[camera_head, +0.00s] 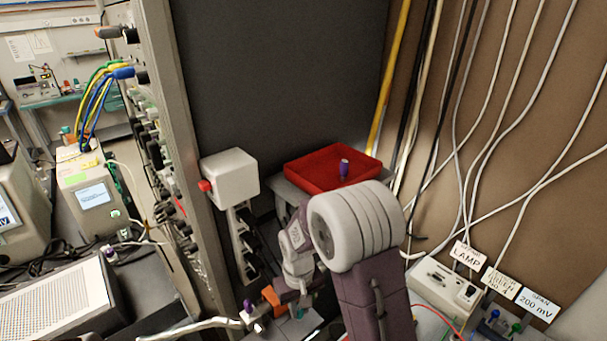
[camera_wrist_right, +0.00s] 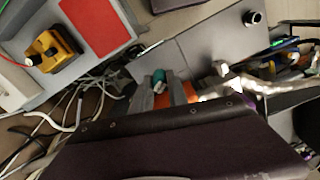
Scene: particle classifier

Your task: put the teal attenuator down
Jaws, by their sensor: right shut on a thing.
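The teal attenuator (camera_wrist_right: 158,79) shows as a small teal piece between the fingers of my right gripper (camera_wrist_right: 168,91) in the right wrist view. The gripper, with orange parts by its fingers, is shut on it. A grey surface lies behind the attenuator; I cannot tell whether they touch. In the head view my right gripper (camera_head: 289,303) is low in the middle, partly hidden by its own arm. A bit of teal (camera_head: 299,313) shows beside it. My left gripper is not in view.
A red tray (camera_head: 308,170) holding a purple-topped piece (camera_head: 344,168) stands behind my arm. A silvery tube (camera_head: 190,328) with a purple-topped piece (camera_head: 247,306) lies left of the gripper. A tall rack stands at left; a lamp box (camera_head: 440,285) and cables are at right.

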